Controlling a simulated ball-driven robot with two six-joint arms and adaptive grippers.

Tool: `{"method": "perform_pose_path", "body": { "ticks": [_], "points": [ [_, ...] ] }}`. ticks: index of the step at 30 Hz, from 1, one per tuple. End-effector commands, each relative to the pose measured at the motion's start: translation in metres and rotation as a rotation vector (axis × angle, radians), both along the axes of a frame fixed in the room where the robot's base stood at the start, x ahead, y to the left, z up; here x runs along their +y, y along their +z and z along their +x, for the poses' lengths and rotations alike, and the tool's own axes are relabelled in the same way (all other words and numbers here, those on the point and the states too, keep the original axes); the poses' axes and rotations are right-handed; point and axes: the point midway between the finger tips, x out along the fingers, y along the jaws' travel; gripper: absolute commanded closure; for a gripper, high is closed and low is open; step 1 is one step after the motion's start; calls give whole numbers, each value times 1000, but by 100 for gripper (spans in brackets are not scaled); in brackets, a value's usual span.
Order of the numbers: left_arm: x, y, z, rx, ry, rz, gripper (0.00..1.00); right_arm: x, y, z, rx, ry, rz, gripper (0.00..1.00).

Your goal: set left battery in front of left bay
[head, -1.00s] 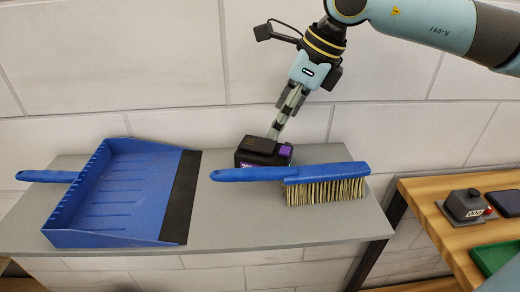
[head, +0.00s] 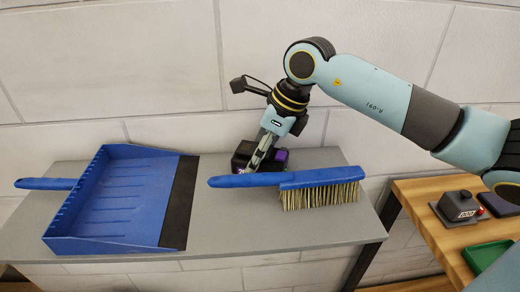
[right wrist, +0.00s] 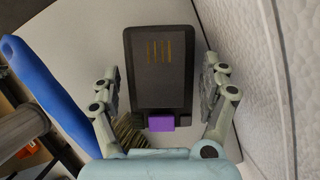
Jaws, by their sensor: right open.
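A black battery with a purple latch (head: 280,157) stands on the grey shelf (head: 220,222), behind the blue brush, which hides its lower front. In the right wrist view the battery (right wrist: 160,75) shows its dark top with yellow contact stripes and the purple tab toward me. My left gripper is not in view. No bay can be made out.
A blue brush (head: 240,181) lies across the shelf close in front of the battery. A blue dustpan (head: 118,200) lies at the shelf's left. A wooden bench (head: 440,215) at the right holds a black device (head: 460,204) and a green tray (head: 487,255). The wall is close behind.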

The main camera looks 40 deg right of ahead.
Motion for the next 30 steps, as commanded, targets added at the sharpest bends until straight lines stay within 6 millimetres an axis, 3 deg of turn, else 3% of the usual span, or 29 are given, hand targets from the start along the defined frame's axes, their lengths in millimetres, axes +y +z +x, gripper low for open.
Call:
{"method": "perform_pose_path", "body": {
  "ticks": [4,18,20,30],
  "points": [
    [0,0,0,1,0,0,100,0,0,0,0,0,0,24],
    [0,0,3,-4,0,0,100,0,0,0,0,0,0,85],
    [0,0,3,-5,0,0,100,0,1,0,-2,1,0,89],
    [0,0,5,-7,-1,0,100,-3,3,2,-2,0,-2,90]
  ]
}}
